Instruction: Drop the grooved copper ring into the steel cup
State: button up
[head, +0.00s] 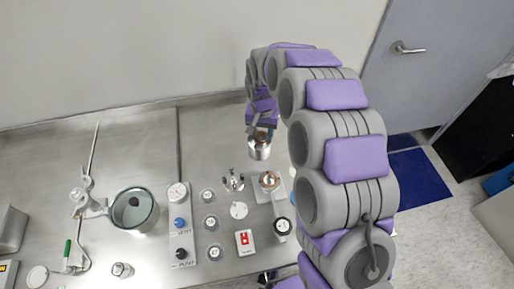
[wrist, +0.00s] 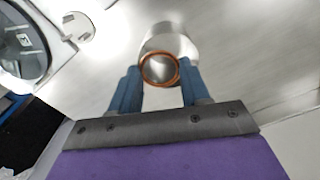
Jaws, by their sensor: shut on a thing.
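The copper ring (wrist: 160,68) is pinched between the blue fingertips of my gripper (wrist: 158,84) in the wrist view. Its grooves are too small to make out. The steel cup (wrist: 168,42) shows directly behind the ring and partly through it, so the two overlap in this view. In the head view my gripper (head: 262,130) points down just above the steel cup (head: 260,151), which stands on the bench. I cannot tell whether the ring touches the cup's rim. The ring is mostly hidden in the head view.
A copper-topped fitting (head: 270,181) on a white plate and a pronged metal part (head: 233,180) stand close in front of the cup. Further left are a control panel (head: 179,222), a round glass-topped vessel (head: 134,210) and a clamp stand (head: 86,197). The bench behind is clear.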

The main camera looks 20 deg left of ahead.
jog(key=shift+d+f+b, duration=0.3)
jog(key=shift+d+f, duration=0.2)
jog(key=shift+f, duration=0.4)
jog(key=o, duration=1)
jog(key=shift+a+f, duration=0.1)
jog(key=shift+a, duration=0.4)
jog(key=shift+c, duration=0.2)
notch_tip(320, 180, up, 17)
jog(key=p, duration=0.3)
jog(key=shift+w, duration=0.1)
